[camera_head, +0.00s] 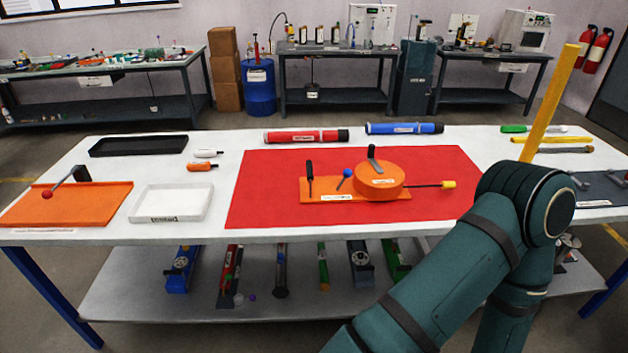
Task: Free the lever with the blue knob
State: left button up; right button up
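An orange fixture (330,196) lies on the red mat (260,200) in the middle of the table. A short lever with a blue knob (348,173) stands on it, tilted up to the right, just left of a round orange drum (382,184). A black handle (309,171) stands upright at the fixture's left end. Another dark handle (372,153) rises from the drum's top. A dark rod ending in a yellow knob (448,184) sticks out to the right. What holds the blue-knobbed lever cannot be made out. Neither gripper shows; only my teal arm is in view at right.
Red (305,136) and blue (404,128) tubes lie behind the mat. A black tray (139,145), white tray (170,203) and orange board (30,206) with a red-knobbed lever are at left. A tall yellow bar (550,102) rises behind my arm. The mat's left part is clear.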

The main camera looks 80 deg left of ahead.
aim_at(347, 173)
jog(key=u, duration=2.3)
jog(key=i+j+z, duration=0.15)
jog(key=z, duration=0.15)
jog(key=i+j+z, duration=0.25)
jog(key=k+j, duration=0.05)
jog(key=k, duration=0.05)
